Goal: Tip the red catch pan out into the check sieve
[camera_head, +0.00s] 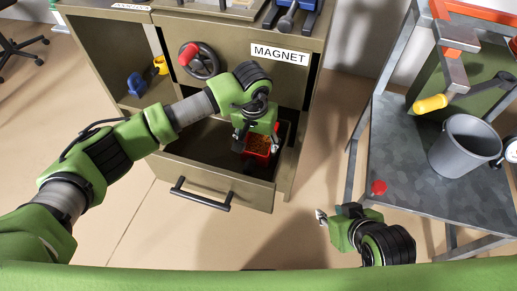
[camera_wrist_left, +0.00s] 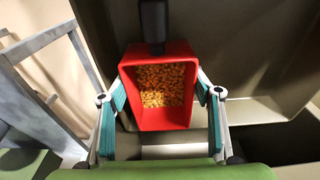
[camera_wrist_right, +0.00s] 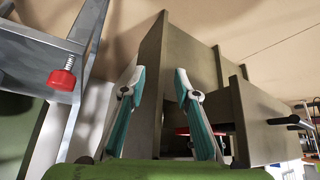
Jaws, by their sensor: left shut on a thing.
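The red catch pan (camera_head: 266,151) is at the right end of the open drawer (camera_head: 187,168) under the MAGNET panel. It holds many small orange-yellow grains. In the left wrist view the pan (camera_wrist_left: 161,122) sits between the two fingers. My left gripper (camera_head: 255,134) reaches down into the drawer and is shut on the pan. Whether the pan touches the drawer floor is hard to tell. My right gripper (camera_head: 322,216) is empty and its fingers (camera_wrist_right: 156,86) stand apart. I cannot make out a check sieve in any view.
A grey metal table (camera_head: 400,177) stands at the right with a grey bucket (camera_head: 463,146) on it. A red knob (camera_head: 378,187) is at its near edge. The cabinet has a handwheel (camera_head: 199,60) and an open shelf with a yellow cup (camera_head: 160,65). Floor is free between cabinet and table.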

